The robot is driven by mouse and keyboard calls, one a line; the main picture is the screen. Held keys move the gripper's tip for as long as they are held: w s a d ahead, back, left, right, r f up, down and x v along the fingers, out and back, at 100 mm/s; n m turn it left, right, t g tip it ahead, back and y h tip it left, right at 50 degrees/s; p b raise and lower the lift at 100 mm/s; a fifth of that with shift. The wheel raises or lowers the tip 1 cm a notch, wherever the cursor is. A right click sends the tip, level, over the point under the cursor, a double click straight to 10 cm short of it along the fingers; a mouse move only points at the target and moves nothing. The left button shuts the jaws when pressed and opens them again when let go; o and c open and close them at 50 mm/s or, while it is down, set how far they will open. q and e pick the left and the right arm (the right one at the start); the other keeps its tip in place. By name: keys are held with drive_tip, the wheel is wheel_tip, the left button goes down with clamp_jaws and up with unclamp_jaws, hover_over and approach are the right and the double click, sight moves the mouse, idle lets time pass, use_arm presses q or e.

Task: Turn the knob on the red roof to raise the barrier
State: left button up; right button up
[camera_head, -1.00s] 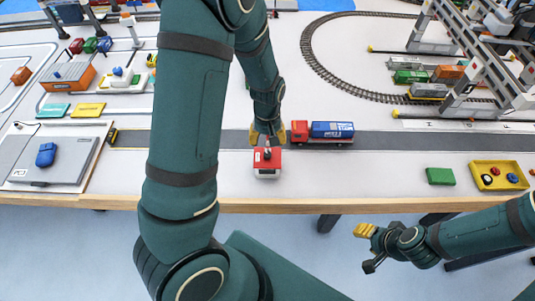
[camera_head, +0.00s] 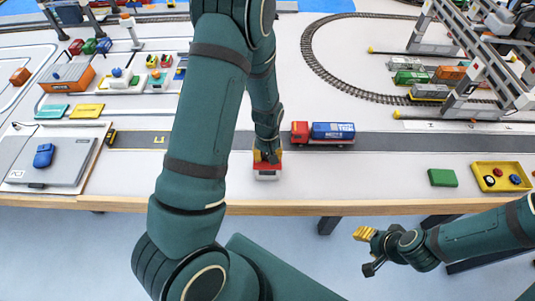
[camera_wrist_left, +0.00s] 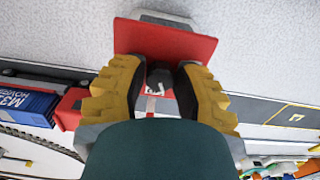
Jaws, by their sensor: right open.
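The small booth's red roof (camera_head: 258,171) sits at the table's front edge; in the left wrist view the red roof (camera_wrist_left: 190,47) fills the upper middle. A dark knob (camera_wrist_left: 160,77) stands on it. My left gripper (camera_head: 267,157) is over the roof, hiding the knob in the head view. In the left wrist view its yellow fingers (camera_wrist_left: 160,85) stand either side of the knob, apart, with narrow gaps. A thin red-and-white strip (camera_wrist_left: 150,106), possibly the barrier, shows between the fingers. My right gripper (camera_head: 367,250) is open and empty, in front of the table.
A red truck with a blue container (camera_head: 332,131) stands on the grey road (camera_head: 400,142), right of the booth. A green block (camera_head: 442,178) and a yellow tray (camera_head: 478,184) lie at the front right. A grey laptop-like panel (camera_head: 75,160) lies at the front left.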

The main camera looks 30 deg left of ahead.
use_arm(q)
clamp_jaws()
drive_tip(key=m+b, duration=0.1)
drive_tip(key=m, duration=0.2)
drive_tip(key=shift+m, duration=0.3)
drive_tip(key=shift+s+m, duration=0.1)
drive_tip(key=shift+m, duration=0.7)
drive_tip(key=o, duration=0.7)
unclamp_jaws()
drive_tip(key=shift+r, duration=0.1)
